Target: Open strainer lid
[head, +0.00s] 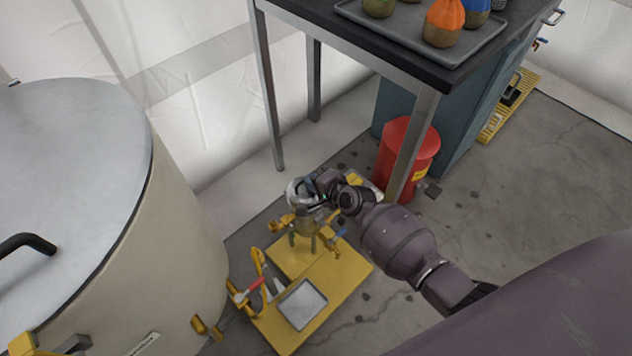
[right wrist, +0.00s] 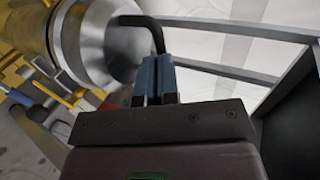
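The strainer (head: 305,222) is a small brassy vessel on legs, standing on a yellow base plate in the head view. Its silver lid (right wrist: 100,45) fills the upper left of the right wrist view, with the yellowish body behind it. A bent black handle (right wrist: 147,21) comes off the lid. My right gripper (right wrist: 153,75) has its blue finger pads close together around the lower end of this handle. In the head view my right gripper (head: 326,186) is at the strainer's top and hides part of the lid. How far the lid is open is not clear. My left gripper is not in view.
A large cream tank (head: 165,235) with a grey lid stands at left. The yellow base plate (head: 345,270) carries a tray and valves. A red bin (head: 408,160) and a dark table (head: 400,40) on metal legs stand behind, close to my right arm. Floor at right is mostly clear.

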